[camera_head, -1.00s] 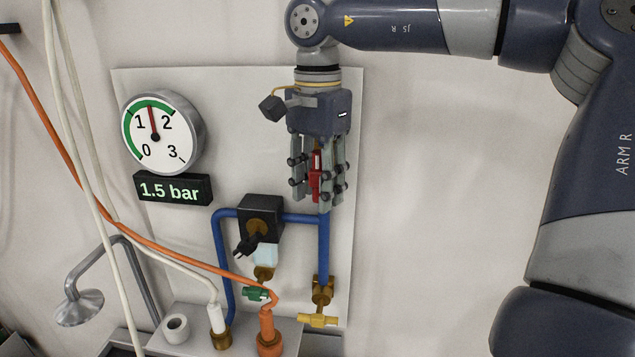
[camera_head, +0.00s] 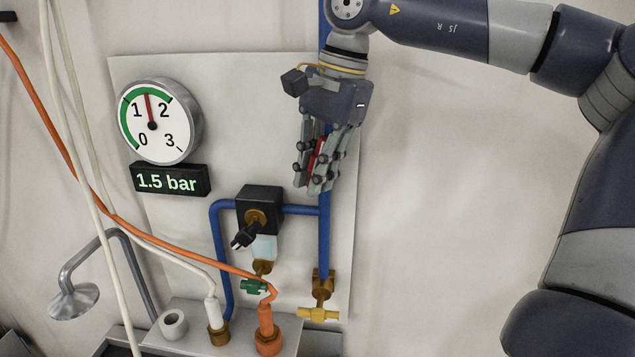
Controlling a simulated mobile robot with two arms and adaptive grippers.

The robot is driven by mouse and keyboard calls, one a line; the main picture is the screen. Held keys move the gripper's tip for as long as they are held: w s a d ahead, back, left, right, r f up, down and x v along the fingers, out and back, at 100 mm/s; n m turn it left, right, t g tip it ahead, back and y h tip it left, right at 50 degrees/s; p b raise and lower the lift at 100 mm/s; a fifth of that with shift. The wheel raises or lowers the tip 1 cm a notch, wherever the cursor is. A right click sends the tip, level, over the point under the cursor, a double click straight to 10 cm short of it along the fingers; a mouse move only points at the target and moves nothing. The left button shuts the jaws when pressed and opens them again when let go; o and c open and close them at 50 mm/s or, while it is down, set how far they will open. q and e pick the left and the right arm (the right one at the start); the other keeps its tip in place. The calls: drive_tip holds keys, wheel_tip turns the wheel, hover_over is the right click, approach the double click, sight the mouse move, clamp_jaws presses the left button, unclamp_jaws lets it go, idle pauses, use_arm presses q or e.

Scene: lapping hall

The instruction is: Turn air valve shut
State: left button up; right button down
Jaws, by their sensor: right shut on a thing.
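The air valve's red lever handle (camera_head: 317,152) shows as a narrow strip between the fingers of my right gripper (camera_head: 316,178), in front of the wall panel. The gripper is shut on it, pointing down and slightly to the left. The fingers hide most of the handle and the valve body. A blue pipe (camera_head: 324,240) runs vertically behind and below the gripper. The round gauge (camera_head: 160,121) has its red needle between 1 and 2, and the display (camera_head: 170,180) reads 1.5 bar. My left gripper is not in view.
A black regulator (camera_head: 259,205) with a black knob sits below left of the gripper. A yellow tap (camera_head: 318,314) is at the pipe's foot. A green lever (camera_head: 253,287), an orange hose (camera_head: 150,243) and white hoses are at lower left. The wall right of the panel is clear.

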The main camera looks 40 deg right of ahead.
drive_tip(key=t+y+b, duration=0.2)
drive_tip(key=t+b, duration=0.1)
drive_tip(key=b, duration=0.3)
drive_tip(key=t+y+b, duration=0.3)
drive_tip(key=b, duration=0.3)
drive_tip(key=t+y+b, duration=0.3)
drive_tip(key=t+b, duration=0.1)
drive_tip(key=b, duration=0.2)
drive_tip(key=shift+w+a+r, duration=0.3)
drive_tip(key=shift+w, duration=0.05)
drive_tip(key=shift+r+t+y+b, duration=0.35)
drive_tip(key=shift+t+y+b, duration=0.6)
drive_tip(key=shift+b, duration=0.55)
drive_tip(key=c, duration=1.6)
unclamp_jaws()
drive_tip(key=shift+o, duration=0.2)
drive_tip(key=shift+s+r, duration=0.1)
drive_tip(key=shift+r, duration=0.05)
